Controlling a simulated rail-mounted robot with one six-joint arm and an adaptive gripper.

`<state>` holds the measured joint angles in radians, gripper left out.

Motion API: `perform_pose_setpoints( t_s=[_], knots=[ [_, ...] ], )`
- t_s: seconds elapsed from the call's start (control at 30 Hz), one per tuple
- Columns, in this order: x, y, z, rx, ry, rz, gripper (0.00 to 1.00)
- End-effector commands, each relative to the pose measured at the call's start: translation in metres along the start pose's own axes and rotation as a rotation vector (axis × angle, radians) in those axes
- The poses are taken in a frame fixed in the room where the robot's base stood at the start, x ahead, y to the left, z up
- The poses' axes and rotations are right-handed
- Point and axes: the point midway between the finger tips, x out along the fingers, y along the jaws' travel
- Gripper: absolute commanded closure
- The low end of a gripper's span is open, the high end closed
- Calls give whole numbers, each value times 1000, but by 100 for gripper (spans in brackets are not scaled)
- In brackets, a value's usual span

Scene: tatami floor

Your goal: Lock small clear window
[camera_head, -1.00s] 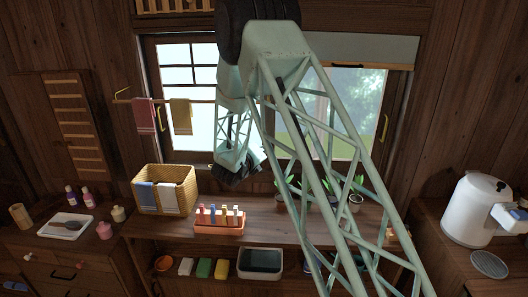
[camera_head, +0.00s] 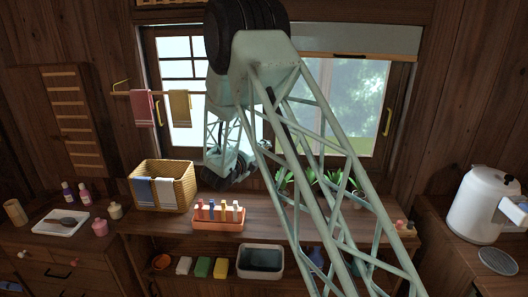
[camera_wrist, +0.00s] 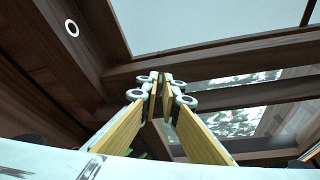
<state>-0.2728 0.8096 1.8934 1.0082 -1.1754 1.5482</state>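The window (camera_head: 350,105) is in the back wall, with a large clear pane on the right and a smaller paned section (camera_head: 178,50) on the left. A yellow handle (camera_head: 388,122) is on its right frame. My gripper (camera_head: 242,178) hangs in front of the lower middle of the window, above the shelf. My arm hides much of the window's centre. In the wrist view my gripper (camera_wrist: 160,84) points up at dark window frame bars and glass (camera_wrist: 220,25). Its fingertips are close together, with nothing clearly held. A lock is not clearly visible.
Below, the wooden shelf (camera_head: 270,225) carries a wicker basket (camera_head: 163,187), an orange rack (camera_head: 218,222) and potted plants (camera_head: 335,180). A white ring (camera_wrist: 72,28) sits on the wood in the wrist view.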

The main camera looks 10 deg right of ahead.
Motion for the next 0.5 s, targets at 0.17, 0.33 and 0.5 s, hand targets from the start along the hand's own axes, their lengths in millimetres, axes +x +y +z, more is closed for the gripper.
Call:
perform_pose_setpoints(
  t_s=[0.17,0.33,0.5],
  knots=[
    [1,7,-2,-110,1,-45,100],
    [0,8,-2,-210,0,-87,100],
    [0,8,-2,-288,1,-119,100]
  ],
)
